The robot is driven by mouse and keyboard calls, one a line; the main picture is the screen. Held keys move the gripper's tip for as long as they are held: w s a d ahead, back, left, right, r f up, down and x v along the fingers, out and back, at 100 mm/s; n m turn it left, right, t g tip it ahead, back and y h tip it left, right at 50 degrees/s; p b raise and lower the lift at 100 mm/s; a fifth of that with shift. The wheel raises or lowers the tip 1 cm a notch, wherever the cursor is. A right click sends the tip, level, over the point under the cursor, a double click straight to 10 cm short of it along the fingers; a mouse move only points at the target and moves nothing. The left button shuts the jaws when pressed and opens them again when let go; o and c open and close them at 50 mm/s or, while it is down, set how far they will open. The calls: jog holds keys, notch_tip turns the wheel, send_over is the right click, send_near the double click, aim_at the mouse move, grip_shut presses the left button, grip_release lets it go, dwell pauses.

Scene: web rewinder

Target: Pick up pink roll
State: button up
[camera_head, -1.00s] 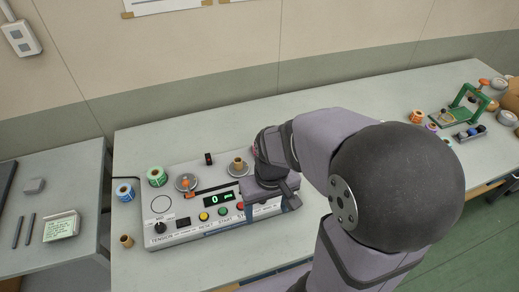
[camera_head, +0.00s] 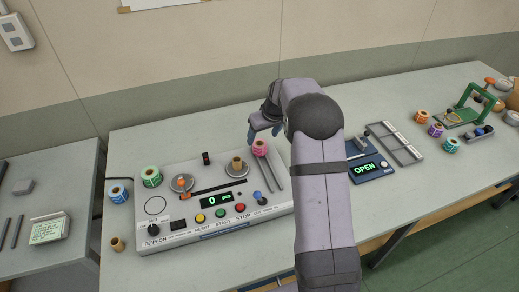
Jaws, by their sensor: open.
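The pink roll (camera_head: 260,148) stands on the table at the back right corner of the rewinder (camera_head: 205,206), close to the spindle with a brown core (camera_head: 238,164). My gripper (camera_head: 252,134) is above and just behind the pink roll, pointing down, with blue fingertips. The fingers are small in this view and nothing shows between them. I cannot tell whether a fingertip touches the roll. My arm comes in from the bottom right of the picture.
A blue box reading OPEN (camera_head: 367,168), a grey rack (camera_head: 394,143) and several rolls are further right. The back table strip is clear.

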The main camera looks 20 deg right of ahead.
aim_at(260, 144)
jog(key=shift+p+x, duration=2)
jog(key=shift+x, duration=1.65)
jog(key=shift+s, duration=0.2)
jog(key=c, duration=1.1)
